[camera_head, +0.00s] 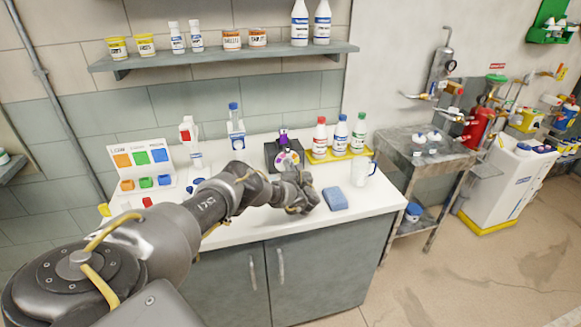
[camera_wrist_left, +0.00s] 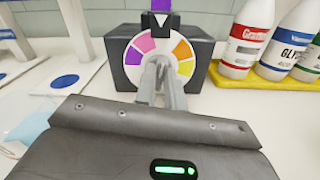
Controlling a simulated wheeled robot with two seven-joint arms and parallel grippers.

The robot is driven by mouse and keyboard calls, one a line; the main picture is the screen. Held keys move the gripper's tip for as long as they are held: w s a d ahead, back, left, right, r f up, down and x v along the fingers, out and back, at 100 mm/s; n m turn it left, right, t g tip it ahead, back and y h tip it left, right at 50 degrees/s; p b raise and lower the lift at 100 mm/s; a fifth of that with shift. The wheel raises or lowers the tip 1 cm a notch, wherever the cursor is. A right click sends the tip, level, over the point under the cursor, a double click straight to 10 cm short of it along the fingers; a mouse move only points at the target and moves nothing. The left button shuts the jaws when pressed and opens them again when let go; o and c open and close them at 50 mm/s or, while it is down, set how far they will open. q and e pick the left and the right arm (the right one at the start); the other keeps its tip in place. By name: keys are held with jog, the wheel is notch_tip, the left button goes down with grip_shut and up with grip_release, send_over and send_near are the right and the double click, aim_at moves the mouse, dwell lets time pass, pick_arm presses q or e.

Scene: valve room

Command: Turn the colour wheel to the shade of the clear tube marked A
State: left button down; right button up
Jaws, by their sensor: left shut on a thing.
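The colour wheel (camera_wrist_left: 186,55) is on the front of a black box on the counter. It shows pink, purple, orange and yellow sectors; a white pointer (camera_wrist_left: 160,18) sits above it. The wheel also shows in the head view (camera_head: 288,159). A purple thing (camera_wrist_left: 161,4), perhaps the clear tube, stands above the box and also shows in the head view (camera_head: 283,135); no letter A is legible. My left gripper (camera_wrist_left: 160,68) is at the wheel's middle, its fingers closed on the wheel's knob, which they hide. My right gripper is not in view.
Red, blue and green-capped bottles (camera_head: 341,135) stand on a yellow tray right of the box. A clear jug (camera_head: 361,172) and a blue sponge (camera_head: 335,198) are on the counter's right. A colour card stand (camera_head: 140,160) and a blue-capped bottle (camera_head: 235,125) are to the left.

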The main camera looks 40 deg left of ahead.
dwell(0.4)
pick_arm(q)
jog(key=c, duration=1.5)
grip_release()
jog(key=shift+d, duration=0.1)
jog(key=v, duration=1)
jog(key=shift+s+d, duration=0.2)
jog(key=shift+d, duration=0.05)
jog(key=shift+o, duration=0.2)
